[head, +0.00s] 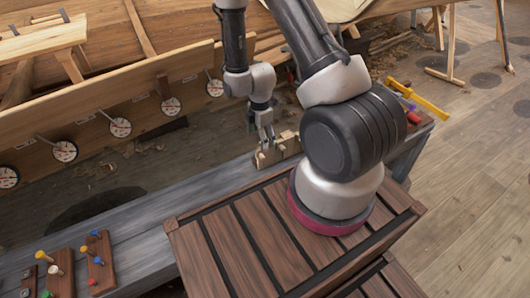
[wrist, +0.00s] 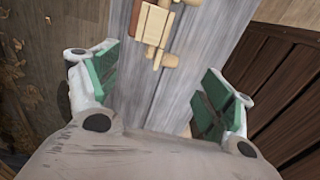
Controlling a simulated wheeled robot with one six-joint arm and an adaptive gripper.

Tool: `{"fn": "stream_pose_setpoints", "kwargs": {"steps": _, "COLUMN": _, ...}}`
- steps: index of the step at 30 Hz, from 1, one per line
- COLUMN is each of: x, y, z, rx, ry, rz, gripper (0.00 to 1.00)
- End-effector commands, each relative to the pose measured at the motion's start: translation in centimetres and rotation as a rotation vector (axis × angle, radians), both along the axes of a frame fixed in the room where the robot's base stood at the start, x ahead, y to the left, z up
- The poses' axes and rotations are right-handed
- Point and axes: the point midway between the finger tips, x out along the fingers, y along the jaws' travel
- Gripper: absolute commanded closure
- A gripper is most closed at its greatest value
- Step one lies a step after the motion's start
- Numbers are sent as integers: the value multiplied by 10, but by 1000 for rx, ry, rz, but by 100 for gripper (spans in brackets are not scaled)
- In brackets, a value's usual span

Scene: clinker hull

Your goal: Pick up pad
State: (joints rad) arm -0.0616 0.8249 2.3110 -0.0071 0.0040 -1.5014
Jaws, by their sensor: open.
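My gripper (head: 265,137) points down over the grey plank bench, close to a small light-wood piece (head: 268,157) with a peg. The light-wood piece (wrist: 153,24) shows there beyond the fingertips, near the top edge, apart from both fingers. A small bit of tan wood peeks out by the base of the right finger, mostly hidden. I cannot tell for sure which wooden piece is the pad.
The grey bench (head: 140,225) runs along the hull planking (head: 100,95), which carries several round dials. Peg boards (head: 100,262) stand at its near left end. A yellow clamp (head: 418,98) lies at the far right end. A brown slatted top (head: 225,255) is beside the bench.

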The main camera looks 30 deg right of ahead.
Motion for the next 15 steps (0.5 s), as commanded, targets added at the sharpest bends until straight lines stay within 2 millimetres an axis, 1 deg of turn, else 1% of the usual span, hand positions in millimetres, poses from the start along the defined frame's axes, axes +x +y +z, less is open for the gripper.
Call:
{"fn": "stream_pose_setpoints", "kwargs": {"steps": 12, "x": -1, "y": 0, "z": -60, "rx": 0, "ry": 4, "rz": -2, "gripper": 19}}
{"fn": "stream_pose_setpoints", "kwargs": {"steps": 15, "x": 0, "y": 0, "z": -68, "rx": 0, "ry": 2, "rz": -2, "gripper": 19}}
